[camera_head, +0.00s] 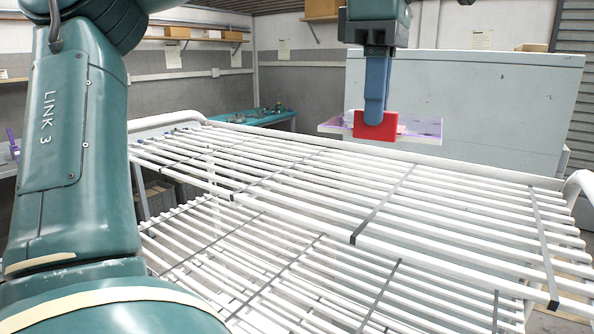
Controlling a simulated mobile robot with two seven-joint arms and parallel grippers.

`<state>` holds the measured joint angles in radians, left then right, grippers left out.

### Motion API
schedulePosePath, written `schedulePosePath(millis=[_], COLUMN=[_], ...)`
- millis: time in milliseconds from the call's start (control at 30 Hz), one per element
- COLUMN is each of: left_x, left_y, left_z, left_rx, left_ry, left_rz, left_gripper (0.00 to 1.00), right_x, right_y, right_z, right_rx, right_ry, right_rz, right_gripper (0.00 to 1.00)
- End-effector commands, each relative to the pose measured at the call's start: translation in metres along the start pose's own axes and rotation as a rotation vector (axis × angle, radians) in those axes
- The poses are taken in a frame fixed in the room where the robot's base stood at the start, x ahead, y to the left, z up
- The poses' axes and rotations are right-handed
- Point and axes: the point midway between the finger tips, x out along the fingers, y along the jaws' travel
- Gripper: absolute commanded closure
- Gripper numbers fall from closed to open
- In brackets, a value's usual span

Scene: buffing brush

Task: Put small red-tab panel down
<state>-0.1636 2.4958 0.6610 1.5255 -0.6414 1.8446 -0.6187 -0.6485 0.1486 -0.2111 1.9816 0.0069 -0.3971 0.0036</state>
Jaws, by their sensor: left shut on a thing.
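The small panel (425,127) is a thin, pale white and violet plate with a red tab (389,131) on its near side. My left gripper (375,116) comes down from the top of the view with blue fingers. It is shut on the red tab and holds the panel roughly level. The panel appears above the far edge of the white slatted rack (300,178); the exact gap is hard to judge. Part of the panel is hidden behind the fingers and tab. My right gripper is not in view.
The rack's upper tier of white bars with dark cross strips is bare, and a lower tier (235,245) shows beneath. A large pale cabinet (500,100) stands behind it. A teal table (255,115) with small items is at the back. Wall shelves (205,38) hold boxes.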

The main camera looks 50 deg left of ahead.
Motion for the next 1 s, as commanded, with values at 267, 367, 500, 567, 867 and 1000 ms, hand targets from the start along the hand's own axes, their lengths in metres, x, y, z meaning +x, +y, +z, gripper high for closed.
schedulePosePath(millis=[267,367,500,567,867,1000], left_x=[0.032,0.051,0.075,0.081,0.117,0.122], left_y=[0.015,0.015,0.015,0.015,0.015,0.015], left_z=[-0.024,-0.025,-0.024,-0.024,-0.024,-0.023], left_rx=[0.143,0.151,0.149,0.148,0.148,0.147], left_ry=[0.000,0.000,0.000,0.000,0.001,0.000], left_rz=[-0.004,-0.007,-0.006,-0.004,-0.006,-0.004], left_gripper=[1.00,1.00,1.00,1.00,1.00,1.00], right_x=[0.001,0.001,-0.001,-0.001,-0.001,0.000], right_y=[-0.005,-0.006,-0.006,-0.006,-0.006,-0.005], right_z=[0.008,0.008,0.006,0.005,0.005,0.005], right_rx=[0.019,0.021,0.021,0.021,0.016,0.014], right_ry=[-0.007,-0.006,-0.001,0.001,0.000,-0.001], right_rz=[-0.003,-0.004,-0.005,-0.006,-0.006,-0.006], right_gripper=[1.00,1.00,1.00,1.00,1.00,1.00])
